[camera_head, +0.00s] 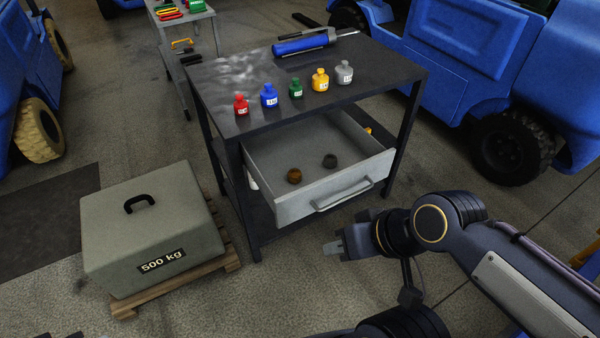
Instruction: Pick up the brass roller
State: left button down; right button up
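A small brown, brass-like roller (294,176) lies in the open grey drawer (290,209) of the dark workbench, towards the left. A similar dark grey roller (330,161) lies to its right and farther back. My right gripper (338,247) is in front of the drawer, to the right of and nearer than the brown roller, and apart from it. It points left, and its finger gap is not clear. Nothing shows held in it. Small dark parts at the bottom left edge may be my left gripper, but too little shows to tell.
A grey 500 kg block (150,232) sits on a wooden pallet at left. The drawer's front panel and handle (345,196) stick out towards me. Blue vehicles stand behind.

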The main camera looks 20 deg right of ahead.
aim_at(294, 174)
jog(key=z, duration=0.8)
jog(key=i+j+z, duration=0.2)
jog(key=i+z, duration=0.2)
jog(key=i+j+z, duration=0.4)
jog(key=i, duration=0.15)
